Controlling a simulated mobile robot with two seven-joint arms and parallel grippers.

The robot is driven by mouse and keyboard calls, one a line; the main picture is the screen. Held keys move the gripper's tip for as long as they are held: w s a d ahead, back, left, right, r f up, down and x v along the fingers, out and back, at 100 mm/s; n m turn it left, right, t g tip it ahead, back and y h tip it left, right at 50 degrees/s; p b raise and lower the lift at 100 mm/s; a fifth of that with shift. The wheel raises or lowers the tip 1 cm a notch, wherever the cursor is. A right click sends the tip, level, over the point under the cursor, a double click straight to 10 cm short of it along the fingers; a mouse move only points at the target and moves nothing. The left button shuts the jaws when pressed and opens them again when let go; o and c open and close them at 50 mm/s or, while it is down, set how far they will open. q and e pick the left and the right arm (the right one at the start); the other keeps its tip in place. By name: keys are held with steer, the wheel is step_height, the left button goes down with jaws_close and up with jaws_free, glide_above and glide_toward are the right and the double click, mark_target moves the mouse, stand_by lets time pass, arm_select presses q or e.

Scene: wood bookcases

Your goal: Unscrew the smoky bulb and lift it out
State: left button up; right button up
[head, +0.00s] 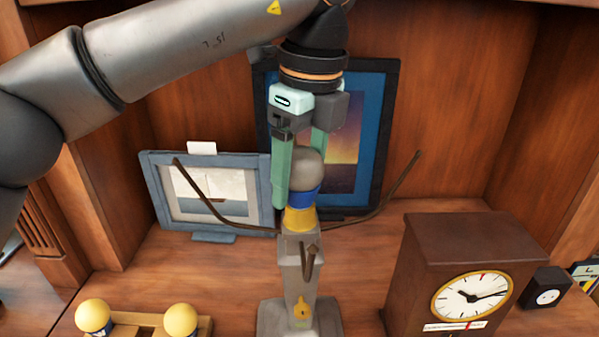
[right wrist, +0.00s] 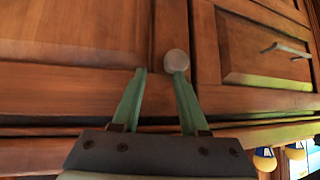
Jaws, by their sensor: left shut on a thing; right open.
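The smoky grey bulb (head: 307,166) stands upright at the top of the lamp, with a blue collar (head: 302,198) below it and a yellow socket (head: 299,218) under that. The lamp (head: 299,262) has a grey post, a square base and thin brown curved arms. My left gripper (head: 296,172) comes down from above and is shut on the bulb, its green fingers on either side. The collar's exact seating in the socket is hard to tell. My right gripper (right wrist: 160,76) is open in the right wrist view, in front of wooden cabinet doors; it is not in the head view.
Two yellow bulbs (head: 181,320) sit in a wooden holder at the front left. A framed ship picture (head: 150,185) and a larger blue-framed picture (head: 377,140) stand behind the lamp. A brown clock (head: 455,238) stands at right. A round knob (right wrist: 176,61) is at the right gripper's fingertips.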

arm_select(q)
steer(key=shift+r+p, duration=0.4)
arm_select(e)
steer(key=shift+a+f, duration=0.15)
stand_by(0.4)
